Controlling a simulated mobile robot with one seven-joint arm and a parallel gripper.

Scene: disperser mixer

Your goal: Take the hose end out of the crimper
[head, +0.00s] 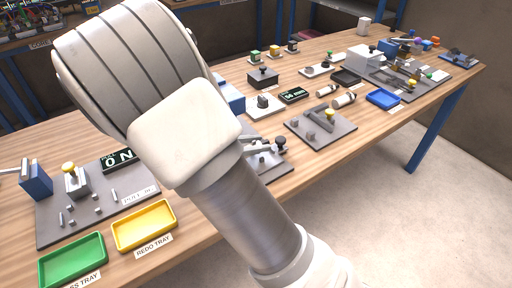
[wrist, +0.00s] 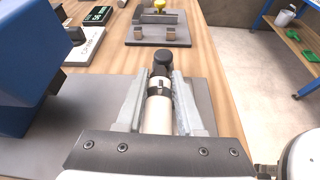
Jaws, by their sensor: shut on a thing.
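In the wrist view the hose end (wrist: 158,112) is a white cylinder with a dark band and a black rounded tip. It lies between the two grey fingers of my gripper (wrist: 163,82), which is shut on it. The crimper's blue body (wrist: 28,60) stands to the left, with its grey base plate (wrist: 90,95) beneath. I cannot tell whether the hose end still touches the crimper. In the head view my arm hides most of the crimper; part of its blue body (head: 231,97) and my fingers (head: 262,147) show past the arm.
A grey plate with a yellow knob (head: 320,125) lies just beyond my gripper. A green tray (head: 72,260) and a yellow tray (head: 145,225) sit at the front left, a blue tray (head: 383,97) at the right. The table's front edge is close on the right.

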